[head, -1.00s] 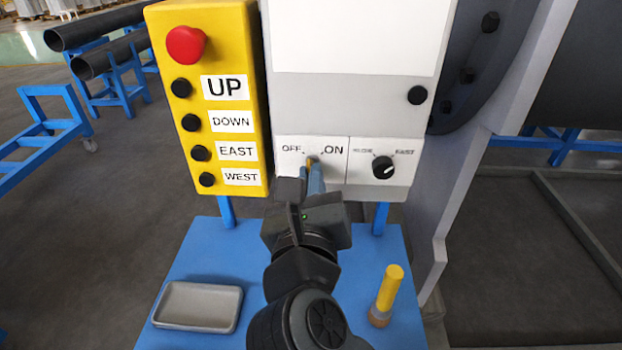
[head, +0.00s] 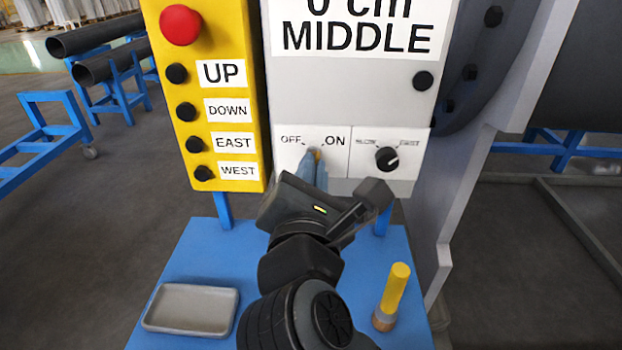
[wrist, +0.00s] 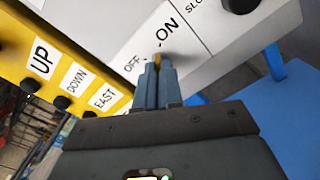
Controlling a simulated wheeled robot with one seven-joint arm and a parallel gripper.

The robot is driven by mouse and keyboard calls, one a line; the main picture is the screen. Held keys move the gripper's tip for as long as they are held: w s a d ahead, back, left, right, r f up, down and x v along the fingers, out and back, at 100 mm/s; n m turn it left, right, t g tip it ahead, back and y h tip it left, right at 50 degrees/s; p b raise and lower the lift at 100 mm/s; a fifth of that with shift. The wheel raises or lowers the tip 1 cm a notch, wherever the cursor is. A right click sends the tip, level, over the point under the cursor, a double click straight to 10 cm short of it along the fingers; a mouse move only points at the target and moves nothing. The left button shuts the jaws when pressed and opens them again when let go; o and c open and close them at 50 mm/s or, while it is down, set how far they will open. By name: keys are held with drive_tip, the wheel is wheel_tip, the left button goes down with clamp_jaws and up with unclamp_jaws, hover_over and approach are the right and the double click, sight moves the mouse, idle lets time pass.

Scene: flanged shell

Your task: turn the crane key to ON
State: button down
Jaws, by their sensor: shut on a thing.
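The wrist view shows the key (wrist: 158,59) between the two fingertips (wrist: 158,66), below the ON label. The fingers hide most of the key, so its exact angle is hard to read. The display (head: 362,25) above the panel reads "0 cm MIDDLE".
A speed knob (head: 387,159) is just right of the key. The yellow pendant (head: 215,105) with a red button and several black buttons is at the left. A grey tray (head: 192,309) and a yellow-handled tool (head: 394,290) rest on the blue shelf (head: 190,262).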

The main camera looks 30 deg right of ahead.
drive_tip(key=shift+f+m+b, duration=0.1)
drive_tip(key=shift+m+b, duration=0.35)
drive_tip(key=shift+m, duration=0.55)
drive_tip(key=c, duration=1.3)
unclamp_jaws()
drive_tip(key=shift+b+v, duration=0.7)
drive_tip(key=shift+v, duration=3.2)
